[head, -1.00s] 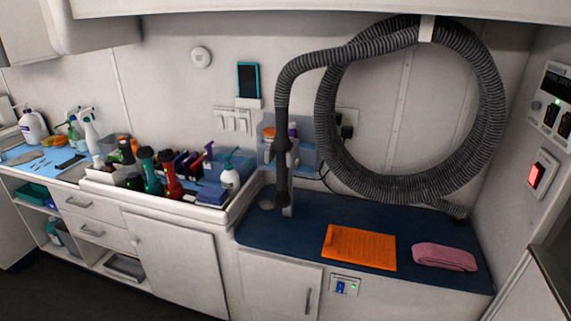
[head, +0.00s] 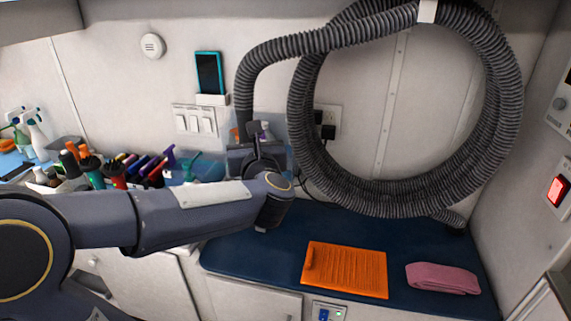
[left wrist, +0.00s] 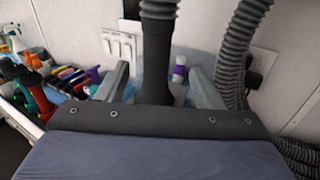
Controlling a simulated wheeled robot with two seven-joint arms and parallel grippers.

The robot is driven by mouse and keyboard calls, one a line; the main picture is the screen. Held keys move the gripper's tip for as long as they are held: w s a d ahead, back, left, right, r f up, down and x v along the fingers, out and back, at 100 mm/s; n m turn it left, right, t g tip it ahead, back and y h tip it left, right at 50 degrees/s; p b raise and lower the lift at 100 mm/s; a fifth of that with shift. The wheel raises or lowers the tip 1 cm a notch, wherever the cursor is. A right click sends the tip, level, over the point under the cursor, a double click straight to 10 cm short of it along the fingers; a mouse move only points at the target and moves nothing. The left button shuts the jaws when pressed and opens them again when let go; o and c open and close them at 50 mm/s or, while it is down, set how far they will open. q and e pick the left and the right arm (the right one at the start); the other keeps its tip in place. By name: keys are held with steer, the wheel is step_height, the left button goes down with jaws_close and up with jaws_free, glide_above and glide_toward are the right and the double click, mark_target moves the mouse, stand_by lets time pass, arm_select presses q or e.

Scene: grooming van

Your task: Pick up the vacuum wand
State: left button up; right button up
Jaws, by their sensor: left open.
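The vacuum wand is a dark tube at the end of a ribbed grey hose (head: 300,43). In the head view my left gripper (head: 255,138) is in front of the wand and hides most of it. In the left wrist view the wand (left wrist: 157,62) stands upright between the two grey fingers of my left gripper (left wrist: 160,82). The fingers are open, with a visible gap to the wand on both sides. The wand's lower end is hidden behind the gripper body. My right gripper is not in view.
The hose coil (head: 500,110) hangs on the wall. An orange mat (head: 345,270) and a pink towel (head: 443,279) lie on the blue counter (head: 225,258). Bottles and grooming tools crowd the left. A phone (head: 208,72) is on the wall.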

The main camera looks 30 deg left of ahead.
mark_target(243, 117)
arm_select(q)
steer(key=p+x, duration=0.2)
steer(key=x, duration=0.4)
steer(key=shift+a, duration=0.3)
steer(key=shift+w+a+p, duration=0.35)
steer(key=shift+w+a, duration=0.05)
steer(key=shift+w, duration=0.05)
steer(key=c, duration=1.1)
